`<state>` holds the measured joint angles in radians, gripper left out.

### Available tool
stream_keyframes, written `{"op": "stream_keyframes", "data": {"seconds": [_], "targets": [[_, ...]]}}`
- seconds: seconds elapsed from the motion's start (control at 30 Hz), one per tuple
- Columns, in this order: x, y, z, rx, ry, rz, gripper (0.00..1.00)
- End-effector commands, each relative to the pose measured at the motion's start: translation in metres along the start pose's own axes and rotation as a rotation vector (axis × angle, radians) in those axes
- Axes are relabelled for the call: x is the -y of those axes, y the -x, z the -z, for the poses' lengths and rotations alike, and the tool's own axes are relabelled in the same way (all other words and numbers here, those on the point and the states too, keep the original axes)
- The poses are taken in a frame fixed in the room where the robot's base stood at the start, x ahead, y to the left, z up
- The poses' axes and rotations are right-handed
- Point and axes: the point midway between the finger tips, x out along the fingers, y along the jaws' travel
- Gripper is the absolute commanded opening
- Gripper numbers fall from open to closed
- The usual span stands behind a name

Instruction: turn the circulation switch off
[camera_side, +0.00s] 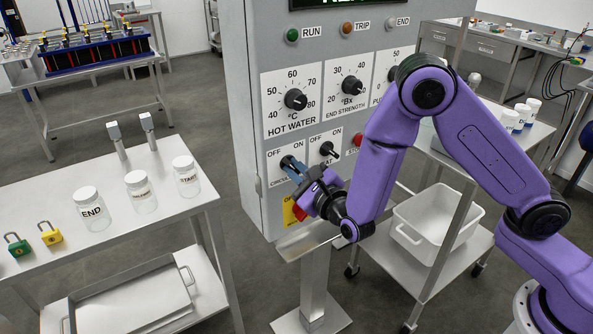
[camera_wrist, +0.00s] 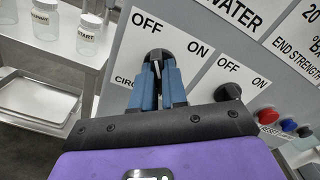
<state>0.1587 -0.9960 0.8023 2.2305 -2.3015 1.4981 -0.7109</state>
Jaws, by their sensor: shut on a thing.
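The circulation switch (camera_wrist: 157,54) is on the grey control panel (camera_side: 250,110), below the HOT WATER dial. Its label shows OFF at left and ON at right, and the word below is partly covered, reading "CIRC". My gripper (camera_wrist: 157,76) has its blue fingers closed around the switch's knob. In the side view, my gripper (camera_side: 289,164) reaches the panel from the lower right. The fingers hide most of the knob, so which way it points is hard to tell.
A second OFF/ON switch (camera_side: 327,149) sits close to the right, also in the wrist view (camera_wrist: 227,92). Red (camera_wrist: 268,116) and blue (camera_wrist: 288,125) buttons are beyond it. Dials for hot water (camera_side: 295,99) and end strength (camera_side: 351,85) are above. A table with jars (camera_side: 141,190) stands left.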

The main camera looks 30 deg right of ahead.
Motion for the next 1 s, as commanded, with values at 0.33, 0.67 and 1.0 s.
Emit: {"op": "stream_keyframes", "data": {"seconds": [0.33,0.67,1.0], "targets": [[-0.0001,0.0003,0.0002,-0.001,0.146,-0.001,0.0],[0.0,0.0003,0.0002,-0.001,0.174,-0.001,0.0],[0.0,0.0002,0.0002,-0.001,0.173,-0.001,0.38]]}}
